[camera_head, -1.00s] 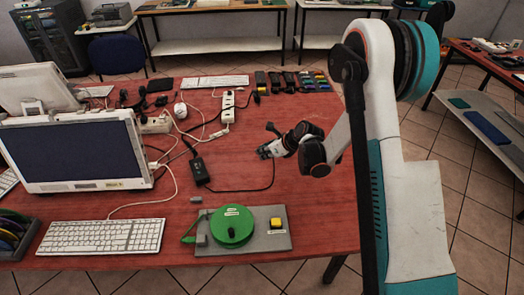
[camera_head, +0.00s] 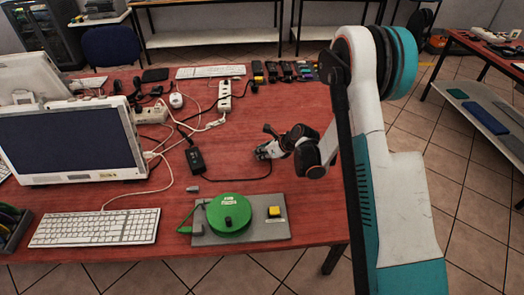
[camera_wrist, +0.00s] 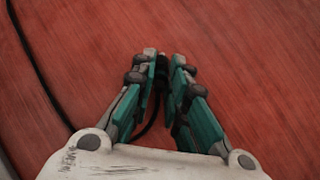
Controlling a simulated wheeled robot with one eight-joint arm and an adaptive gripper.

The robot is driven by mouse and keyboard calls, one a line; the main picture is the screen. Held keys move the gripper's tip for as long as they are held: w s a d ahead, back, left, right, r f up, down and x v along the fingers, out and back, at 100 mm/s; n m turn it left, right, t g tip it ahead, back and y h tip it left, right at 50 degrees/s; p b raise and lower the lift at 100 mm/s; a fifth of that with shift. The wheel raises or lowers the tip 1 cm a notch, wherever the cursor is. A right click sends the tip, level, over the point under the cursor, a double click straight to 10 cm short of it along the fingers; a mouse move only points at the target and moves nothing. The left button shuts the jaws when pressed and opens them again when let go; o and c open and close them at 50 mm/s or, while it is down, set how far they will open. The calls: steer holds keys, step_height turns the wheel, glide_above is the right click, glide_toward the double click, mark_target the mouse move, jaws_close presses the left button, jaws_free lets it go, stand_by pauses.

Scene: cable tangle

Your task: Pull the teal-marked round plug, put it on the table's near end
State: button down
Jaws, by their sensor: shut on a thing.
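My gripper (camera_head: 260,153) is low over the red table (camera_head: 310,120), right of the black power brick (camera_head: 195,160). In the wrist view its two teal fingers (camera_wrist: 164,62) are closed around a small dark plug (camera_wrist: 161,74). A black cable (camera_wrist: 148,125) trails from it. In the head view this black cable (camera_head: 240,179) runs across the table to the power brick. The fingers hide most of the plug, and I cannot make out a teal mark. I cannot tell whether the plug touches the table.
A white power strip (camera_head: 224,98) with tangled cables lies further back. A grey board (camera_head: 262,233) with a green reel (camera_head: 229,214) and a yellow block (camera_head: 274,211) lies at the near edge. A monitor (camera_head: 72,143) and a keyboard (camera_head: 95,227) are left. The right table side is clear.

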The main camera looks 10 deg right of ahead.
steer(key=shift+f, duration=0.1)
steer(key=c, duration=1.5)
jaws_free()
